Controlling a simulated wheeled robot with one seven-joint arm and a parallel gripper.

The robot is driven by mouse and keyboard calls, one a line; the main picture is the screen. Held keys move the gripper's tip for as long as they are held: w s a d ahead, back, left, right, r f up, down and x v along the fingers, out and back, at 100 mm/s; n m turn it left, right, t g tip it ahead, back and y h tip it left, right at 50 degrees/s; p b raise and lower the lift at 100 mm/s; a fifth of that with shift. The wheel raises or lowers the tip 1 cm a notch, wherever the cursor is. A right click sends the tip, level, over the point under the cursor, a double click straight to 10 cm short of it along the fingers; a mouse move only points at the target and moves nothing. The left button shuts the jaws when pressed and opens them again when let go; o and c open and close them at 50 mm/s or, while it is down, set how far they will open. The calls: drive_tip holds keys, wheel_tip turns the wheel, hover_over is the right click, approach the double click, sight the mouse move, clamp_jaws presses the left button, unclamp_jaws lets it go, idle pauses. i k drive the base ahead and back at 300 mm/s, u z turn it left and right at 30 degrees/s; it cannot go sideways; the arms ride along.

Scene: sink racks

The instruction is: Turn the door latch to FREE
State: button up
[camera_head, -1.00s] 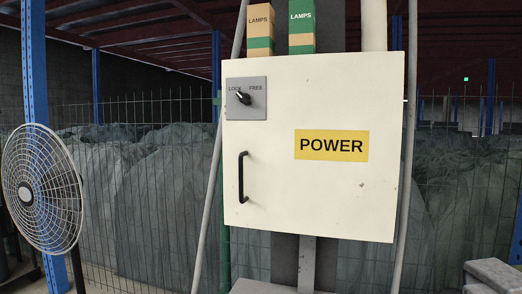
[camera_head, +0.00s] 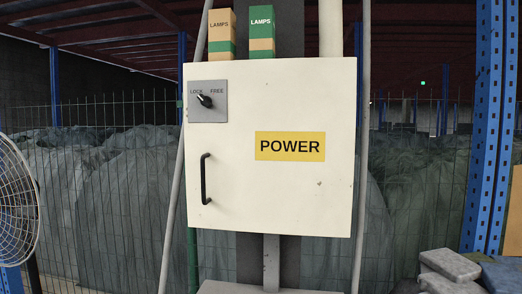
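The door latch (camera_head: 205,101) is a black rotary knob on a grey plate (camera_head: 208,115) at the upper left of a cream cabinet door (camera_head: 270,195). The plate reads LOCK at left and FREE at right. The knob's pointer tilts up and left, toward LOCK. A black vertical handle (camera_head: 204,180) sits below the plate. The door is shut and bears a yellow POWER label (camera_head: 290,146). My gripper is not in view.
Two LAMPS boxes (camera_head: 262,33) stand on top of the cabinet. A fan (camera_head: 17,205) is at the left edge. Grey blocks (camera_head: 450,264) lie at lower right near a blue post (camera_head: 487,130). Wire fencing (camera_head: 100,190) runs behind.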

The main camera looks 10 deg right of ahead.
sight(206, 100)
drive_tip(key=u, duration=2.05)
drive_tip(key=i, duration=0.75)
drive_tip(key=z, duration=1.5)
